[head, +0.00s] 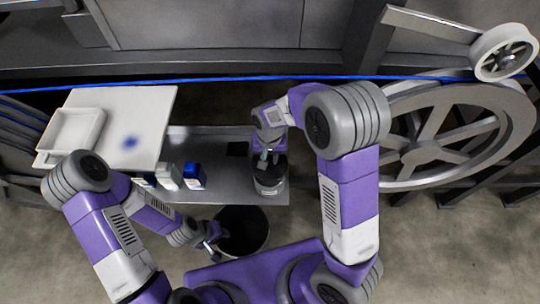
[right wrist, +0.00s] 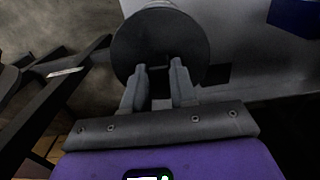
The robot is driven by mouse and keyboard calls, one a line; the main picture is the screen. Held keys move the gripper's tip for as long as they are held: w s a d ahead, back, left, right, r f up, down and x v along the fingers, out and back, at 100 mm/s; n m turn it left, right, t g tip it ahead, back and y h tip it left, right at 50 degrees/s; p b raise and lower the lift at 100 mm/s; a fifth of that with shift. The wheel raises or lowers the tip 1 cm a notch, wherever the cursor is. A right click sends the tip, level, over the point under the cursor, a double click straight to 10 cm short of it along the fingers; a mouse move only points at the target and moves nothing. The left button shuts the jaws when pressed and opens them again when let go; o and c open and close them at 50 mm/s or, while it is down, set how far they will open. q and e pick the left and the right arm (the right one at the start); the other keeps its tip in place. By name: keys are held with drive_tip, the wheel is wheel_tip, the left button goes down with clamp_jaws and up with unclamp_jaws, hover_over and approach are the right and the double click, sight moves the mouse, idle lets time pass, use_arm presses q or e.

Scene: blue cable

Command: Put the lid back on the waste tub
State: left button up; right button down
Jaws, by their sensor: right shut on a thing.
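A dark round lid (right wrist: 140,50) shows in the right wrist view, over a pale cylinder wall.
The black open bin (head: 243,238) stands in front of the bench. A white board (head: 150,105) with a blue smudge, a white tray (head: 75,130) and small blue-and-white boxes (head: 194,172) are left. A blue cable (head: 230,79) runs behind; a large wheel (head: 440,150) is right.

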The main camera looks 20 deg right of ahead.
sight(270, 165)
wheel_tip(270, 165, down, 4)
drive_tip(key=b, duration=0.3)
drive_tip(key=shift+r, duration=0.15)
drive_tip(key=shift+f+b, duration=0.55)
drive_tip(key=shift+f, duration=0.4)
drive_tip(key=shift+p, duration=0.3)
drive_tip(key=shift+f, duration=0.1)
idle(1.4)
idle(0.3)
drive_tip(key=shift+c, duration=1.7)
unclamp_jaws()
